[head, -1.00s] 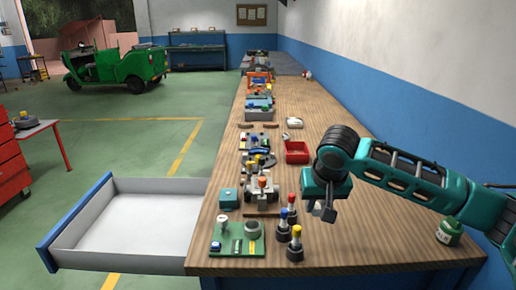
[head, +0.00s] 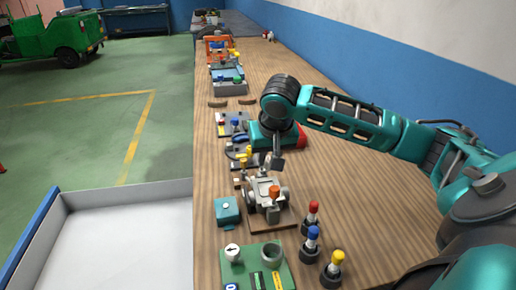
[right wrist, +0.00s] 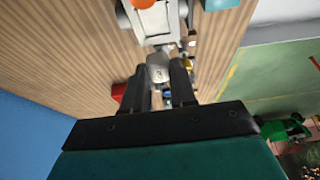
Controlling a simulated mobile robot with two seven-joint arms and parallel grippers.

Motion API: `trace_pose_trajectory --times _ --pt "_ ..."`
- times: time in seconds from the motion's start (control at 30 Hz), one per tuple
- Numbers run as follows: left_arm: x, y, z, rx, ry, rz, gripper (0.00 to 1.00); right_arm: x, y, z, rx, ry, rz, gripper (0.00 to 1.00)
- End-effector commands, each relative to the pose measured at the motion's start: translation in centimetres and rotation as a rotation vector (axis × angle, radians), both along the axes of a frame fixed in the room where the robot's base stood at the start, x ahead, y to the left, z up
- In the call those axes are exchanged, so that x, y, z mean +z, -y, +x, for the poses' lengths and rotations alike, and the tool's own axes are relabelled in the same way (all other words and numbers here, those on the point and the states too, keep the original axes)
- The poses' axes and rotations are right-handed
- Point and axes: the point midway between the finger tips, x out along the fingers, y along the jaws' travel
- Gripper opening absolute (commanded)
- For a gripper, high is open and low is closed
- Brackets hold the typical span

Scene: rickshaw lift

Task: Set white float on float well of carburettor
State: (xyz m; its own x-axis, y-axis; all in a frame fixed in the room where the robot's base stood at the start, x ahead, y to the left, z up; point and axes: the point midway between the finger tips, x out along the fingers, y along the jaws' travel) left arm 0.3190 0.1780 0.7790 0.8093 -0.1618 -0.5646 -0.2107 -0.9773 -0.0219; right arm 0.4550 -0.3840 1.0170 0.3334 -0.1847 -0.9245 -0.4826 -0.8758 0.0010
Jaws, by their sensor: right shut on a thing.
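The grey carburettor (head: 267,197), with an orange knob on it, stands on the bench in the head view; it also shows at the top of the right wrist view (right wrist: 152,22). My right gripper (head: 277,160) is just beyond and above the carburettor in the head view. In the right wrist view its two dark fingers (right wrist: 163,82) are shut on a small whitish piece, which looks like the white float (right wrist: 158,69). The float is hard to make out in the head view. The float's height above the well cannot be told. My left gripper is not in view.
A teal box (head: 228,211) stands left of the carburettor. Red, blue and yellow-topped posts (head: 311,242) stand at its near right. A green board (head: 258,268) lies in front. A red bin (head: 301,137) is partly hidden behind my gripper. The bench's right side is clear.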

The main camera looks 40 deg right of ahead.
Motion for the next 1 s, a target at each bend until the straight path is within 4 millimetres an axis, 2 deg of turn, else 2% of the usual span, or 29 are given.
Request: trace_pose_trajectory --times 0.17,0.4,0.63,1.0 --pt "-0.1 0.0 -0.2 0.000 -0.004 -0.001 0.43 -0.5 0.0 0.0 0.000 -0.001 0.000 0.00" --pt "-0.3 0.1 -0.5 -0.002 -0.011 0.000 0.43 -2.3 0.0 -0.1 -0.001 -0.003 -0.001 0.00" --pt "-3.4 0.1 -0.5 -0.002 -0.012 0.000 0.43 -4.7 0.0 0.0 0.000 0.000 -0.001 0.00" --pt "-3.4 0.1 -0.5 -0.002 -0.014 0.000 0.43 -6.5 0.0 0.0 0.000 0.000 0.000 0.00"
